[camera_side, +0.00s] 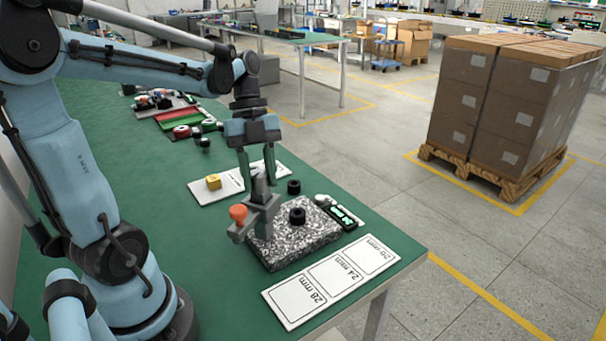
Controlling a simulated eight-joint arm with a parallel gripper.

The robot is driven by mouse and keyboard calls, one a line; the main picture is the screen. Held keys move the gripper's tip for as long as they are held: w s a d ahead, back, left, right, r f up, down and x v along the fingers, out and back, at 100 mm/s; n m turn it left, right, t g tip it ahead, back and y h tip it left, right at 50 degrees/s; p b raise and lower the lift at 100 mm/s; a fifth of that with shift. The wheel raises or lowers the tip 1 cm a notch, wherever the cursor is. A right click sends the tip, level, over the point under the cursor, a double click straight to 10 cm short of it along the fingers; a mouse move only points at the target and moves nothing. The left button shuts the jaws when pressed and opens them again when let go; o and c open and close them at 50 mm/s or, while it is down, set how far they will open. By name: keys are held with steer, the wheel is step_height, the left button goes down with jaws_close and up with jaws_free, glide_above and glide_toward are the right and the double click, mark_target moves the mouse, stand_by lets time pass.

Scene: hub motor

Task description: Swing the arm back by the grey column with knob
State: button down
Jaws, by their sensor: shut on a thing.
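A grey column (262,217) with an orange knob (238,212) at its left stands at the left side of a speckled stone plate (285,252). My gripper (258,172) points down over the column, its two fingers shut on the column's grey upper part. The fingers hide some of that part, and I cannot tell how the column's arm is turned. A black ring (297,216) sits on the plate right of the column.
Another black ring (293,187) is behind the plate. A dark device with a green display (342,214) is at its right. A marked sheet (333,280) lies in front.

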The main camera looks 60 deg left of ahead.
stand_by(0.3)
steer(key=c, duration=0.7)
jaws_free()
steer(key=v, duration=1.2)
steer(key=n+t+y, duration=0.3)
steer(key=n, duration=0.7)
glide_above(277, 198)
step_height(277, 198, down, 7)
steer(key=d+f+n+t+y, duration=0.1)
steer(key=d+f+n+t, duration=0.4)
steer(key=n, duration=0.6)
steer(key=shift+d+f, duration=0.4)
steer(key=shift+d, duration=0.15)
